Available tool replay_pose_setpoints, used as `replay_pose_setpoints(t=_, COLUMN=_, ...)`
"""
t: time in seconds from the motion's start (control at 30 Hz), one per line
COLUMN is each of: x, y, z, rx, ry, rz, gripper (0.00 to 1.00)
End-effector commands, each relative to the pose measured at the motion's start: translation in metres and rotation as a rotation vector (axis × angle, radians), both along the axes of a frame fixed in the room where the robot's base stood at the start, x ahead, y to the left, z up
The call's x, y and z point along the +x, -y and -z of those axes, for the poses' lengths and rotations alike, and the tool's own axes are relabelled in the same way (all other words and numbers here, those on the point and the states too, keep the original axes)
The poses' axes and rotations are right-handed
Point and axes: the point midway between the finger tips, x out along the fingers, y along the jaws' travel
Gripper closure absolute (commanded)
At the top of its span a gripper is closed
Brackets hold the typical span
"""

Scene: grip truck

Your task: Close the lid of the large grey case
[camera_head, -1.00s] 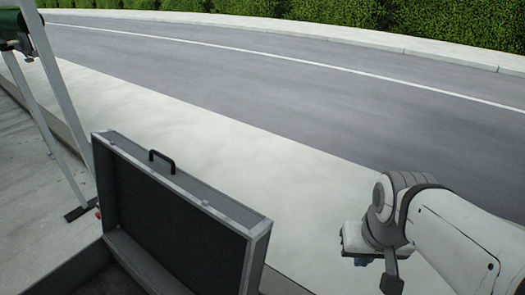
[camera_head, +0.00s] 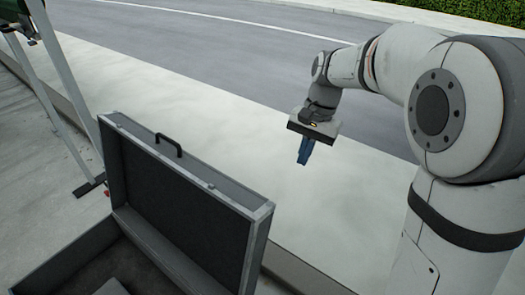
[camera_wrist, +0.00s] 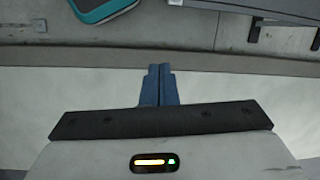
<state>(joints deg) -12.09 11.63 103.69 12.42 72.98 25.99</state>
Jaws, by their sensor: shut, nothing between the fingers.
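The large grey case stands open at the lower left of the head view. Its lid (camera_head: 182,205) is raised roughly upright, dark inner side facing me, with a black handle (camera_head: 168,146) on its top edge. The case's lower part (camera_head: 65,255) is partly cut off by the frame. My gripper (camera_head: 303,162) is to the right of the lid and apart from it, pointing down above the pale pavement. Its blue fingers are together and empty, as the wrist view (camera_wrist: 159,70) also shows.
A metal-legged stand (camera_head: 62,90) is at the far left. Pale pavement (camera_head: 235,110) and a grey road (camera_head: 230,35) lie beyond the case. The wrist view shows a teal-edged object (camera_wrist: 100,10) at top left and a grey object (camera_wrist: 285,18) at top right, which I cannot identify.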

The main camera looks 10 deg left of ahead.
Motion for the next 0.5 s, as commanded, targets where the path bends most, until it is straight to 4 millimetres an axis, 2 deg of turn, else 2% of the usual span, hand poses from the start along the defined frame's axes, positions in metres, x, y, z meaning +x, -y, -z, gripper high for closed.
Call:
replay_pose_setpoints(t=0.03, x=0.017, y=-0.016, z=0.0, rx=0.006, ry=-0.049, rz=0.018, gripper=1.0)
replay_pose_setpoints(t=0.2, x=0.054, y=-0.061, z=0.013, rx=0.017, ry=-0.184, rz=0.081, gripper=1.0)
replay_pose_setpoints(t=0.33, x=0.07, y=-0.085, z=0.023, rx=0.016, ry=-0.255, rz=0.111, gripper=1.0)
replay_pose_setpoints(t=0.5, x=0.078, y=-0.1, z=0.031, rx=0.013, ry=-0.3, rz=0.13, gripper=1.0)
